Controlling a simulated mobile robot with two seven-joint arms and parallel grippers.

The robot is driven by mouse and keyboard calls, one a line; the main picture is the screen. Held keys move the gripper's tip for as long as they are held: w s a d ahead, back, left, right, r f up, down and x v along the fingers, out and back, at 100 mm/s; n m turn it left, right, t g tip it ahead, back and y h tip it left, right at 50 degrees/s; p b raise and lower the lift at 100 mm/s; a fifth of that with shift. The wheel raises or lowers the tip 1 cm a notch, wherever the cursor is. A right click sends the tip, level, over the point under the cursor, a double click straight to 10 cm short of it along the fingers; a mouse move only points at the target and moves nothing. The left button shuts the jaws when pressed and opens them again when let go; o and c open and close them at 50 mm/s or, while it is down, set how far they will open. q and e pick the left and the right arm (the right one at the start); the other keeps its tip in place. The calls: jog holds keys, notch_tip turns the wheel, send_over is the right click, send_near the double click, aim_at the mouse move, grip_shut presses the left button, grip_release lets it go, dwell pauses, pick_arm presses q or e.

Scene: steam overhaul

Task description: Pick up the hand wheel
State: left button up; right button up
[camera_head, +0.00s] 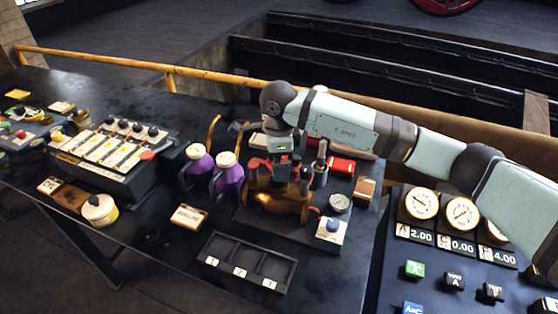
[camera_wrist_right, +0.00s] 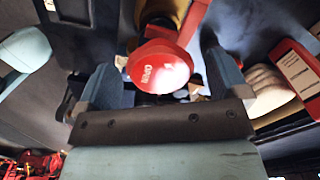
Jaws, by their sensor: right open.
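A brass valve body (camera_head: 277,199) with red parts on top stands on the dark bench in the head view. My right gripper (camera_head: 281,160) points down over it, and my wrist partly hides its top. In the right wrist view, a red round piece with white lettering (camera_wrist_right: 158,68) shows between the two fingers of my right gripper (camera_wrist_right: 160,72). The fingers are apart, one on each side. A red bar runs upward from this piece. I cannot tell for sure whether it is the hand wheel, or whether the fingers touch it. My left gripper is not in view.
Two purple oil cans (camera_head: 228,179) stand just left of the valve. A pressure gauge (camera_head: 340,202) and a box with a blue button (camera_head: 331,234) are at its right. A dark compartment tray (camera_head: 285,276) lies in front. A yellow rail (camera_head: 110,62) runs behind.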

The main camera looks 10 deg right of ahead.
jog(key=c, duration=1.2)
